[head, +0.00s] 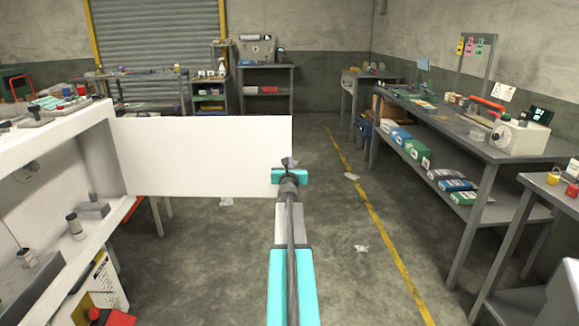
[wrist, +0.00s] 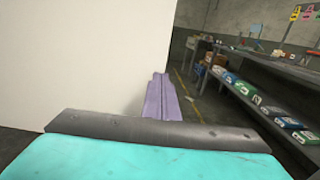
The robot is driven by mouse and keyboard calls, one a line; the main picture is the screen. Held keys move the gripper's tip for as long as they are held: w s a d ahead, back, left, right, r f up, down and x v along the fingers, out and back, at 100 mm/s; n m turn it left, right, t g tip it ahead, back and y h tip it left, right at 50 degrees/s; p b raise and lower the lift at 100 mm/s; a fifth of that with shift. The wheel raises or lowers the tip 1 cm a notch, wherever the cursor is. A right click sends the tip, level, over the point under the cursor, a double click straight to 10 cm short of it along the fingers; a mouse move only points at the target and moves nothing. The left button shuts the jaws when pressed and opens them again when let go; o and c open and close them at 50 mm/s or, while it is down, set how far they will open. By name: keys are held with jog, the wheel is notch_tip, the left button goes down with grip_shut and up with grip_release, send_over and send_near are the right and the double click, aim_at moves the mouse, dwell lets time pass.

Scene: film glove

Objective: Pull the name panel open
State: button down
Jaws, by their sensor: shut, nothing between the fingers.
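The name panel (head: 200,155) is a plain white board in the head view. Its left edge meets the white cabinet at the left, and it stands swung out from the cabinet's front. In the wrist view the panel (wrist: 75,60) fills the left side as a pale surface. My gripper (head: 289,163) is at the panel's lower right edge. In the wrist view its fingers (wrist: 160,95) are closed together with nothing between them, right beside the panel's edge. I cannot tell whether they touch it.
The white cabinet (head: 95,112) has open shelves holding several small devices. A grey workbench (head: 455,135) with boxes on its lower shelf runs along the right. The floor between, with a yellow line (head: 372,210) and a few scraps, is mostly clear.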

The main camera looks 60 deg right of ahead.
jog(key=shift+x, duration=0.95)
jog(key=shift+w, duration=0.1)
